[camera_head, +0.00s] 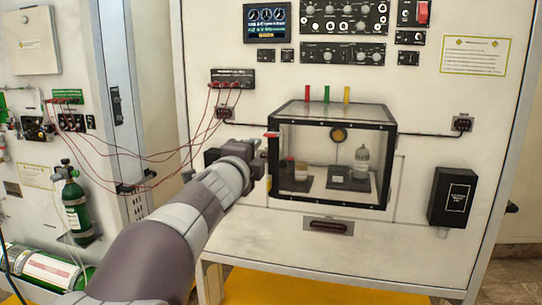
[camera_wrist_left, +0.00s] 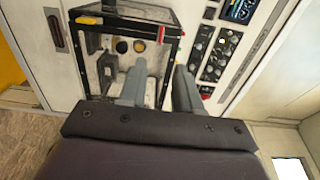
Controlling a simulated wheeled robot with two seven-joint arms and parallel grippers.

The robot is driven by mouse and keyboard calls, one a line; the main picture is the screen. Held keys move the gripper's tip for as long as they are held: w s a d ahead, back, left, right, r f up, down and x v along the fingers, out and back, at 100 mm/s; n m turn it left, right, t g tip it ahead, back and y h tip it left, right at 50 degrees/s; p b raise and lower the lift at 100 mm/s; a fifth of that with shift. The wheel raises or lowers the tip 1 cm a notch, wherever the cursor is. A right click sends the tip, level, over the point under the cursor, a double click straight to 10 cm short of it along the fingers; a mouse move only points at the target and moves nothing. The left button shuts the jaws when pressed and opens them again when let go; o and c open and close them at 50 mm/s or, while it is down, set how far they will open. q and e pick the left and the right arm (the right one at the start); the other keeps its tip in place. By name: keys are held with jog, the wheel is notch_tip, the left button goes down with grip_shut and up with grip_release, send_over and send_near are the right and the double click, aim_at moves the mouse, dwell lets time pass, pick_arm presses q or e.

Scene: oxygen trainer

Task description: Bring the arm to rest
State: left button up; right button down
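My left arm (camera_head: 185,225) reaches up from the bottom of the head view to the front of the panel. Its gripper (camera_head: 264,160) is at the left front side of a clear, black-framed box (camera_head: 392,160); the wrist largely hides the fingers there. In the left wrist view, the two grey fingers of my left gripper (camera_wrist_left: 161,78) stand apart with nothing visible between them. The box (camera_wrist_left: 90,75) shows behind them; I cannot tell whether they touch it. My right gripper is in neither view.
Red cables (camera_head: 150,155) hang across the panel left of my wrist. A black wall box (camera_head: 453,197) is on the right. Green cylinders (camera_head: 76,208) are at the left. A yellow surface (camera_head: 300,290) lies below the panel.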

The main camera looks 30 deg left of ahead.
pick_arm(q)
jog(key=s+d+f+n+g+p, duration=0.1)
jog(key=s+f+n+g+p, duration=0.2)
jog(key=f+n, duration=0.5)
jog(key=s+d+f+n+g, duration=0.1)
jog(key=s+f+n+g, duration=0.3)
jog(key=f, duration=0.8)
jog(key=s+d+f+n+g+h+p, duration=0.3)
jog(key=s+d+f+g+p, duration=0.4)
jog(key=s+d, duration=0.8)
notch_tip(320, 180, down, 3)
jog(key=shift+s+d+f+g+h, duration=0.1)
jog(key=shift+s+d+g+h, duration=0.35)
jog(key=shift+g, duration=0.65)
jog(key=shift+w+a, duration=0.1)
